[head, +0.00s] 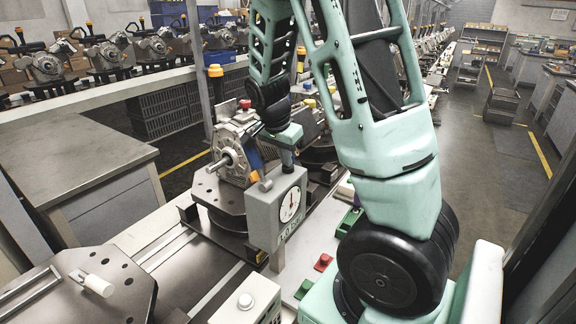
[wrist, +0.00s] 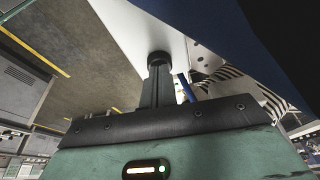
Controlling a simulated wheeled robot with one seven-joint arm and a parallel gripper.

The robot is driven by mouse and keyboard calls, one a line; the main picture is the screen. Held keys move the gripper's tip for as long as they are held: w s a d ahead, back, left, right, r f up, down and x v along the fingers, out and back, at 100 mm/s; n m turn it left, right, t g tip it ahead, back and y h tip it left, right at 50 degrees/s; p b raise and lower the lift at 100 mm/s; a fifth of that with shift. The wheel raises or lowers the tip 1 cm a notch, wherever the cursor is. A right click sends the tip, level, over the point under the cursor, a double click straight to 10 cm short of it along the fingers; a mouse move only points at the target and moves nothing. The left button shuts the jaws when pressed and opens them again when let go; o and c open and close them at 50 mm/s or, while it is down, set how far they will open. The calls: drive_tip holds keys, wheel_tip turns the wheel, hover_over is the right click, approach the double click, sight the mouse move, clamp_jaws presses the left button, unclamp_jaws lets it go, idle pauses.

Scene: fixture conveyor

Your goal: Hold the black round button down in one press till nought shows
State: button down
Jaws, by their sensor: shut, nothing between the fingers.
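A grey box with a round white dial (head: 291,204) on its front stands beside the conveyor in the head view. In the wrist view the black round button (wrist: 159,56) sits on the box's pale top, right at the tips of my gripper (wrist: 159,68). The tips seem to touch it; how far down it is, I cannot tell. In the head view my fingers hide the button.
A metal gearbox housing (head: 235,150) on a round fixture stands left of the box. A second box with a white button (head: 245,301) is in front. A red button (head: 323,262) and a green button (head: 303,289) lie to the right.

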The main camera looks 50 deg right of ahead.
drive_tip(key=shift+s+f, duration=0.1)
drive_tip(key=shift+f, duration=0.2)
idle(0.4)
drive_tip(key=shift+r, duration=0.1)
wheel_tip(320, 180, up, 6)
drive_tip(key=p, duration=0.5)
drive_tip(key=shift+w+a+r, duration=0.15)
drive_tip(key=shift+w+r, duration=0.05)
drive_tip(key=shift+r, duration=0.2)
wheel_tip(320, 180, up, 16)
drive_tip(key=b, duration=0.3)
hover_over(284, 167)
drive_tip(key=a, duration=0.5)
drive_tip(key=shift+s+d+f, duration=0.1)
drive_tip(key=shift+s+f, duration=0.05)
